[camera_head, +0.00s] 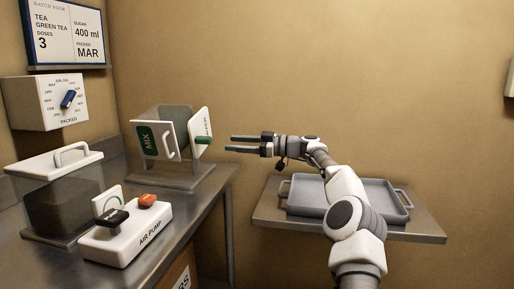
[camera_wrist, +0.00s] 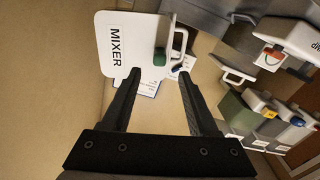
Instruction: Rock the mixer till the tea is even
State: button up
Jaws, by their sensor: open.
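The mixer (camera_head: 172,140) stands at the back of the metal counter, with a green MIX panel and a white handle on its front. Its white side plate (camera_head: 200,130) carries a green knob (camera_head: 203,140). In the wrist view the plate reads MIXER (camera_wrist: 120,45), and the green knob (camera_wrist: 160,56) shows just beyond my fingertips. My gripper (camera_head: 243,144) is open and empty, to the right of the mixer, with its fingers pointing at it and apart from it. The tea inside the mixer cannot be seen.
A lidded clear bin (camera_head: 62,195) with dark contents and an air pump (camera_head: 128,235) stand on the counter's front. A grey tray (camera_head: 370,196) lies on a shelf beneath my arm. A dial box (camera_head: 45,102) and a batch board (camera_head: 68,35) hang on the left wall.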

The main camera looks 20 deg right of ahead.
jog(key=v, duration=0.6)
jog(key=shift+s+d+p, duration=0.25)
jog(key=shift+d+p, duration=0.05)
jog(key=shift+p, duration=0.05)
jog(key=shift+r, duration=0.1)
